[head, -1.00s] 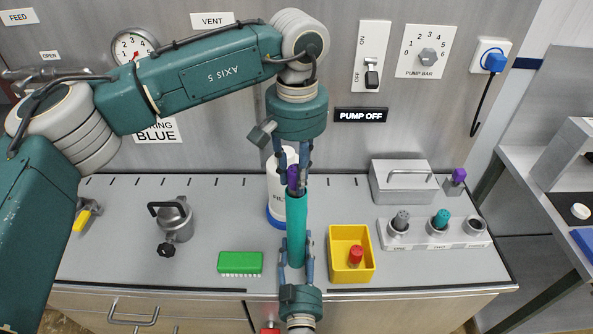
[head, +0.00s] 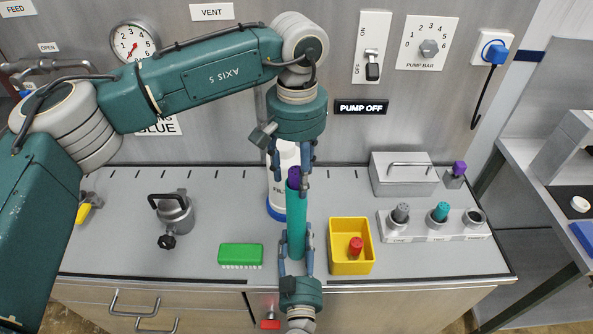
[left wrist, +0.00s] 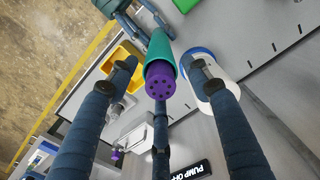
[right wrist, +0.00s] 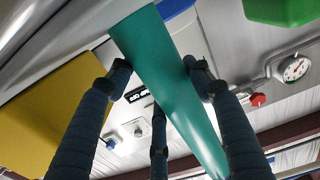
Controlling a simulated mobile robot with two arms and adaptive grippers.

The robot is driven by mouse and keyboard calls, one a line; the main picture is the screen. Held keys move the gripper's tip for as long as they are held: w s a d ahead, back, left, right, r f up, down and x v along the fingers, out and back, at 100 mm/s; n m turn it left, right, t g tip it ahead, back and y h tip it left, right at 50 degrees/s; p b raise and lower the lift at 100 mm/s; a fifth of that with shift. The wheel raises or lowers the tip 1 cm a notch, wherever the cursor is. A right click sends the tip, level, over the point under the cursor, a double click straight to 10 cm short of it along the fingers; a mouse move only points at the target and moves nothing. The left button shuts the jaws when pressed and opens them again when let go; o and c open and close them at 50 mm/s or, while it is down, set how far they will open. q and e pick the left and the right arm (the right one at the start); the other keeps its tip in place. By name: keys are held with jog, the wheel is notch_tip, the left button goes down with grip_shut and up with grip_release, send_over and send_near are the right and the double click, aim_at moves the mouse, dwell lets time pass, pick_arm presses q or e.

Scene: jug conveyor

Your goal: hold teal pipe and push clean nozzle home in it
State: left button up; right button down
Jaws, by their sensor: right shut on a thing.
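The teal pipe (head: 297,225) stands roughly upright above the counter's front edge. My right gripper (head: 297,240) is shut on its lower part; the pipe (right wrist: 165,75) also crosses between the fingers in the right wrist view. A purple nozzle (head: 294,178) sits in the pipe's top mouth, with its holed end face (left wrist: 160,82) showing in the left wrist view. A short purple part stands out of the pipe. My left gripper (head: 290,180) is above and around it, pointing down. Its fingers are spread, with gaps on both sides of the nozzle.
A white bottle (head: 280,190) stands close behind the pipe. A yellow bin (head: 339,261) with a red nozzle is right of the pipe, a green brush (head: 240,254) left. A nozzle rack (head: 420,236), metal box (head: 402,180) and another purple nozzle (head: 459,168) are farther right.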

aim_at(297, 171)
pick_arm(q)
jog(key=shift+r, duration=0.1)
pick_arm(e)
jog(key=shift+s+f, duration=0.2)
jog(key=shift+f, duration=0.25)
pick_arm(q)
notch_tip(297, 171, up, 12)
jog(key=shift+s, duration=0.1)
dwell(0.3)
pick_arm(e)
jog(key=c, duration=1)
grip_release()
jog(key=shift+r, duration=0.1)
jog(key=shift+c, duration=0.2)
jog(key=o, duration=0.3)
jog(key=shift+w, duration=0.1)
jog(key=shift+o, duration=0.2)
jog(key=shift+w+r, duration=0.1)
jog(key=shift+r, duration=0.05)
jog(key=s, duration=1.2)
